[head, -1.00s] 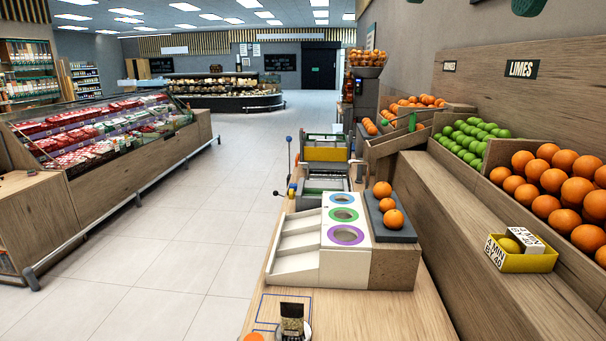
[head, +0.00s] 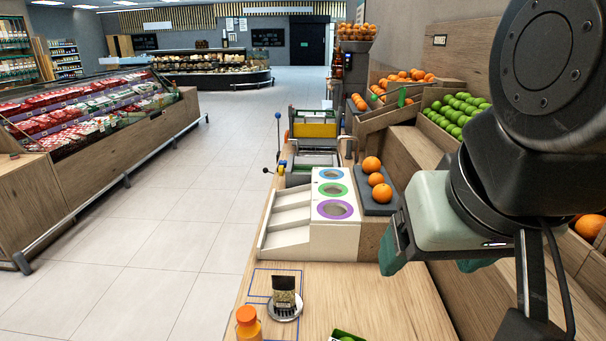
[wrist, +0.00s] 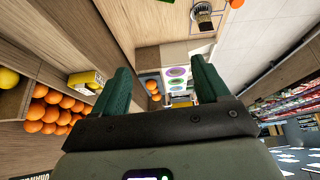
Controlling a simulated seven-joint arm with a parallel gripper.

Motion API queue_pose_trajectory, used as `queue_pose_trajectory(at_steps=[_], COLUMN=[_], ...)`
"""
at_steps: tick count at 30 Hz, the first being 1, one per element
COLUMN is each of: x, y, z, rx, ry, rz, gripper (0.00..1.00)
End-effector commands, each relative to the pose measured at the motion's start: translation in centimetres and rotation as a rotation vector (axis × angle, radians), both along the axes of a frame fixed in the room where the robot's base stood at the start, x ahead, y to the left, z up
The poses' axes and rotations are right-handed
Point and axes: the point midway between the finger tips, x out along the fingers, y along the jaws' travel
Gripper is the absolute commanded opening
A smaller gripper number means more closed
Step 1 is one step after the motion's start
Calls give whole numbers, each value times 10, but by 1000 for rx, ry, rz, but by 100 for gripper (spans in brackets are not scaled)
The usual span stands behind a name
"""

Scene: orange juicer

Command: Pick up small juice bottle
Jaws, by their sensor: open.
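A small orange juice bottle (head: 248,324) with an orange cap stands near the left front edge of the wooden counter in the head view, its bottom cut off by the frame. An orange shape at the top edge of the wrist view (wrist: 236,3) appears to be the same bottle. My gripper (head: 434,263) is up at the right in the head view, apart from the bottle and to its right. In the wrist view its two green fingers (wrist: 160,66) are spread with nothing between them.
A small packet on a round metal dish (head: 284,308) stands beside the bottle. A white dispenser with coloured rings (head: 336,245) and a dark tray of oranges (head: 373,209) are behind. A green-edged item (head: 347,337) is at the front.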

Motion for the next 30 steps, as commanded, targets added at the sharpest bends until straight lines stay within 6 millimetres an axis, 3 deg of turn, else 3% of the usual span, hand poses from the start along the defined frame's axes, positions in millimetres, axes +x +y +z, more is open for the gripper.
queue_pose_trajectory(at_steps=[20, 26, 30], x=[0, -1, 11], y=[2, 30, 55], z=[-3, -40, -72], rx=[8, 132, 282], ry=[20, 284, 502], rz=[-1, -24, -72], gripper=[73, 73, 73])
